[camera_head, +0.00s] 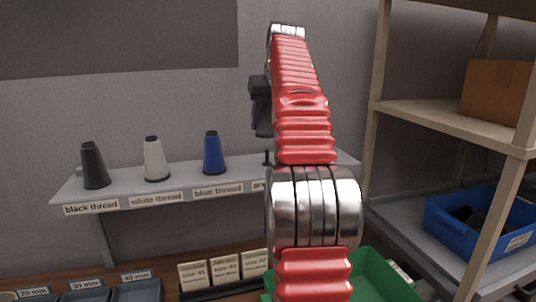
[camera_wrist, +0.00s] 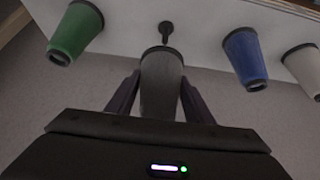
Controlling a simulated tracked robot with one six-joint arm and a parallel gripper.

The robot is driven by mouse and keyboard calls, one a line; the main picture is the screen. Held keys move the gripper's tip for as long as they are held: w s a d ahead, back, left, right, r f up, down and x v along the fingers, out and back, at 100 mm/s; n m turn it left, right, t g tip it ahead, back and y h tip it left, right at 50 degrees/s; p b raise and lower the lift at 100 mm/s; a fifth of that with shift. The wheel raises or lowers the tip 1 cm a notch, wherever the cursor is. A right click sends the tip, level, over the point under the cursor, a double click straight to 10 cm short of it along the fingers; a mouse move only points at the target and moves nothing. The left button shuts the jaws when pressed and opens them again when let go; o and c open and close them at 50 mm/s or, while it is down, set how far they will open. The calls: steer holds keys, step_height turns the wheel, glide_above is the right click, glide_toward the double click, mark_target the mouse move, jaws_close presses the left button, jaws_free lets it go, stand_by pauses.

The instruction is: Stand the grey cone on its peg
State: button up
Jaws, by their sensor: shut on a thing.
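The grey cone (camera_wrist: 162,88) is held between the two fingers of my gripper (camera_wrist: 158,98) in the wrist view. In the head view my gripper (camera_head: 259,112) is up above the thread shelf, and my red arm hides most of the cone. A bare dark peg (camera_wrist: 166,33) stands on the shelf just beyond the cone's end in the wrist view. The peg also shows in the head view (camera_head: 267,158), beside my arm, above a partly hidden label starting "gre". The cone appears apart from the peg.
The shelf (camera_head: 120,193) carries a black cone (camera_head: 94,165), a white cone (camera_head: 156,159) and a blue cone (camera_head: 214,153). A green cone (camera_wrist: 76,32) stands on the peg's other side in the wrist view. A wooden rack (camera_head: 430,112) is at right, a green bin (camera_head: 378,278) below.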

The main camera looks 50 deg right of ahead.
mark_target(267, 137)
steer(key=shift+f, duration=2.6)
steer(key=shift+s+f, duration=0.1)
steer(key=shift+f, duration=1.8)
steer(key=shift+f, duration=0.2)
steer(key=o, duration=1.2)
steer(key=shift+c, duration=0.2)
steer(key=shift+r, duration=0.1)
steer(key=shift+r, duration=0.25)
steer(key=v, duration=1.1)
steer(key=shift+s+a+r, duration=0.15)
steer(key=shift+a+r, duration=0.05)
steer(key=shift+r, duration=0.1)
